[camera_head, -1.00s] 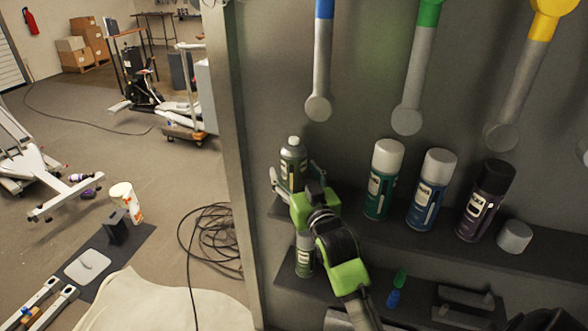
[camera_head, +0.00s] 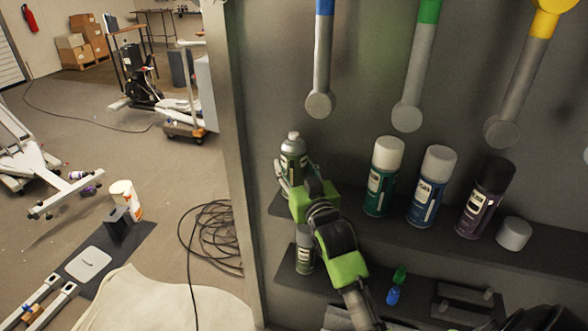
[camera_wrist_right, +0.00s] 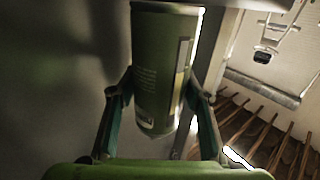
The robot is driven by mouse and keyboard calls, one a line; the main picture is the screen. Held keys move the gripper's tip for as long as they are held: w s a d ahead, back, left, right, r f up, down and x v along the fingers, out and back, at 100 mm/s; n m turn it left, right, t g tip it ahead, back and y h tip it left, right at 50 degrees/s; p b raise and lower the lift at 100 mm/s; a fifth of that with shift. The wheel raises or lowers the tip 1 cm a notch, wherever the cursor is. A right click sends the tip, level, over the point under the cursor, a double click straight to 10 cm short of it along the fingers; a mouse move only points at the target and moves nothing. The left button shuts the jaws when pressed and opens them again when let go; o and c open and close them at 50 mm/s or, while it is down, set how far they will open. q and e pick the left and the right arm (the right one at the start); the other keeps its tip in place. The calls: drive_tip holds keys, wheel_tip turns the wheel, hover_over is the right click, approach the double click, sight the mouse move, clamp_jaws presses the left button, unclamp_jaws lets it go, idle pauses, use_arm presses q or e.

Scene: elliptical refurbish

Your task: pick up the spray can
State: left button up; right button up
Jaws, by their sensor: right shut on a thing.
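The spray can (camera_head: 293,149) is dark green with a pale nozzle top and stands about upright at the left end of the upper shelf. My right gripper (camera_head: 291,176) is shut on it; the green gripper body hides the can's lower part in the head view. In the right wrist view the can (camera_wrist_right: 160,65) sits between the two fingers of my right gripper (camera_wrist_right: 160,112), one on each side. I cannot tell if its base touches the shelf. My left gripper is not in view.
Green (camera_head: 384,178), blue (camera_head: 431,187) and dark (camera_head: 485,198) cans stand to the right on the upper shelf (camera_head: 395,233), beside a loose grey cap (camera_head: 514,234). Another can (camera_head: 304,250) stands on the lower shelf. Colour-topped tools hang above.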

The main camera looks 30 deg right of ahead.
sight(291, 144)
drive_tip(key=shift+r, duration=0.6)
drive_tip(key=s+r, duration=0.1)
drive_tip(key=r, duration=0.1)
drive_tip(key=s+a+r+b, duration=0.1)
drive_tip(key=r, duration=0.1)
drive_tip(key=s+a+r, duration=0.1)
drive_tip(key=r, duration=0.1)
drive_tip(key=shift+s+r+b, duration=0.2)
drive_tip(key=shift+b, duration=0.15)
drive_tip(key=s+a+r+p, duration=0.4)
drive_tip(key=s+p, duration=0.3)
drive_tip(key=s, duration=0.2)
drive_tip(key=shift+a+r, duration=0.35)
drive_tip(key=shift+r, duration=0.25)
drive_tip(key=o, duration=0.5)
drive_tip(key=c, duration=0.9)
